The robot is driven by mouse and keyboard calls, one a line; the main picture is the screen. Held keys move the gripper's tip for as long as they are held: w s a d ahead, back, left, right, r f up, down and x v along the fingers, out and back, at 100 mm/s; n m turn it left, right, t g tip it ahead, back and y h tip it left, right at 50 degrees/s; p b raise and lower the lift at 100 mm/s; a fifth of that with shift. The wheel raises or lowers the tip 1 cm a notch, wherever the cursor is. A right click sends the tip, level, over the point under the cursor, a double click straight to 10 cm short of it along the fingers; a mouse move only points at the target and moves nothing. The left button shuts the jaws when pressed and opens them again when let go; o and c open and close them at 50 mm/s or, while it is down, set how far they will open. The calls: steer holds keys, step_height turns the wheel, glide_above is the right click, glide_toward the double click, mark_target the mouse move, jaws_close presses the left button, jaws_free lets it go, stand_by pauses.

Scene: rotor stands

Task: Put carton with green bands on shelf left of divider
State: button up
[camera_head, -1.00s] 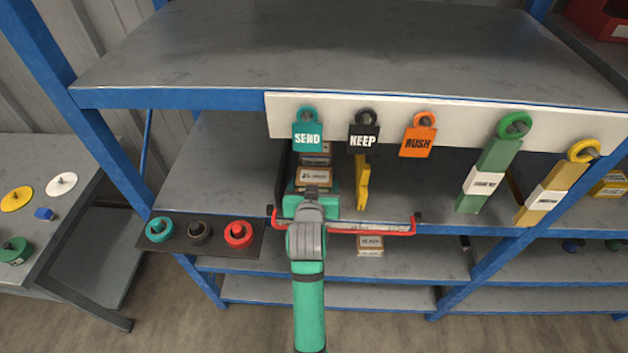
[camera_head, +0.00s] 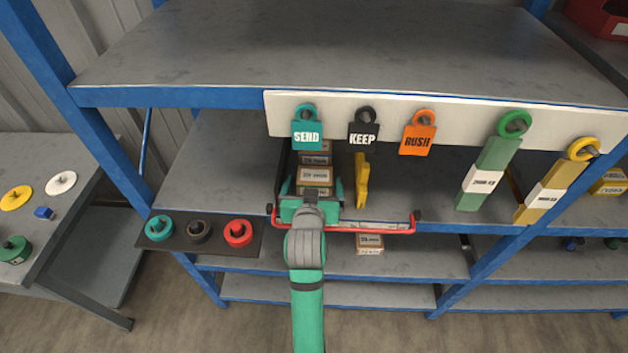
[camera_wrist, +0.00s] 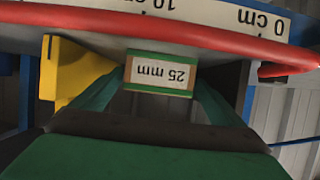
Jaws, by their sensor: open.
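The carton with green bands (camera_wrist: 160,72), labelled "25 mm", shows in the wrist view between my open fingers, with green along its edges. My gripper (camera_wrist: 160,88) has a finger on each side of it; I cannot tell whether they touch it. In the head view, my gripper (camera_head: 314,188) reaches over the shelf's front edge at a row of small cartons (camera_head: 314,176). The green bands are not clear there. The yellow divider (camera_head: 362,182) stands on the shelf just right of my gripper and the cartons; it also shows in the wrist view (camera_wrist: 70,72).
A red rail (camera_head: 385,231) with a ruler strip runs along the shelf front. Above hang SEND (camera_head: 307,136), KEEP (camera_head: 363,136) and RUSH (camera_head: 418,139) tags. Another carton (camera_head: 370,244) sits on a lower shelf. The shelf right of the divider (camera_head: 415,190) looks clear.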

steer(key=v, duration=0.9)
steer(key=shift+s, duration=0.25)
